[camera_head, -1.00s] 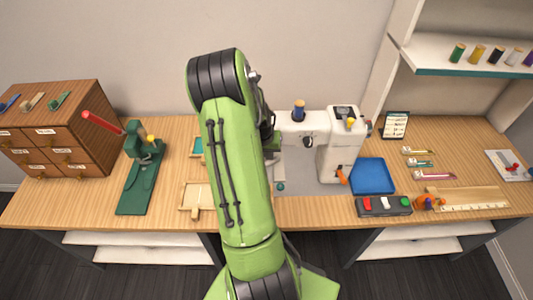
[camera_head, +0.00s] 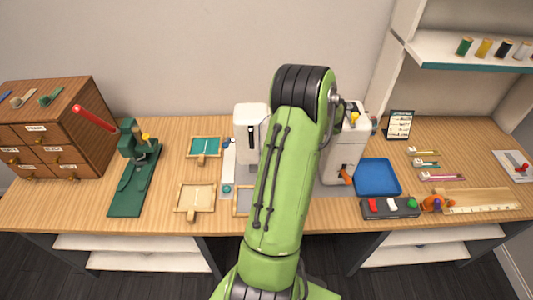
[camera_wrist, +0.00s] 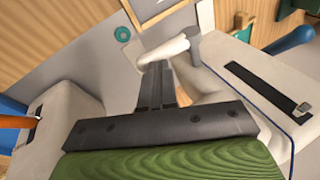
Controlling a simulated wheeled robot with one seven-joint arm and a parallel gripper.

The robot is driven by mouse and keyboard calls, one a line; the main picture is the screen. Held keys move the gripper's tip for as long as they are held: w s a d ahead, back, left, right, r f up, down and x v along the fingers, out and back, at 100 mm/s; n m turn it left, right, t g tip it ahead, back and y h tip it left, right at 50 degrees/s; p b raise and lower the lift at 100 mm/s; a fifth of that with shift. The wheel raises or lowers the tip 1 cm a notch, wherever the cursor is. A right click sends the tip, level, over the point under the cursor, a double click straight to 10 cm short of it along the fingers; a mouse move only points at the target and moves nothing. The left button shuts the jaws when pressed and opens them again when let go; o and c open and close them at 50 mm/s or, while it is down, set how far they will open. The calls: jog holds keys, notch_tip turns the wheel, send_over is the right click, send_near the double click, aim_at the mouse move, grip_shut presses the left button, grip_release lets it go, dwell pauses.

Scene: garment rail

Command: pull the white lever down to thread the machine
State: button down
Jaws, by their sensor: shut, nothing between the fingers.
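The white sewing machine (camera_head: 250,120) stands at the middle of the table, partly hidden by my arm in the head view. Its head shows at the right of the wrist view (camera_wrist: 235,60), with a black slot (camera_wrist: 262,88). A white tapered piece, likely the white lever (camera_wrist: 168,50), sticks out beside the head in the wrist view. My gripper (camera_wrist: 156,70) is shut and empty, with its fingertips close beside that piece. I cannot tell whether they touch. My arm hides the gripper in the head view.
The machine's pillar (camera_head: 344,155) with an orange lever (camera_head: 346,177) stands right of my arm. A blue tray (camera_head: 378,178) and a button box (camera_head: 390,207) lie further right. A green press (camera_head: 135,180) with a red handle and small wooden trays (camera_head: 195,198) lie left.

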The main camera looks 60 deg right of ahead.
jog(key=shift+f, duration=0.1)
dwell(0.7)
jog(key=shift+w+a+r, duration=0.2)
jog(key=shift+w+a, duration=0.15)
jog(key=shift+w, duration=0.25)
jog(key=shift+w+r+p, duration=0.1)
jog(key=shift+r+p, duration=0.25)
jog(key=r+p, duration=0.3)
jog(key=shift+w+d+r, duration=0.25)
jog(key=shift+r, duration=0.15)
jog(key=s+v, duration=0.1)
jog(key=v, duration=0.8)
jog(key=shift+s+d, duration=0.25)
jog(key=shift+d, duration=0.05)
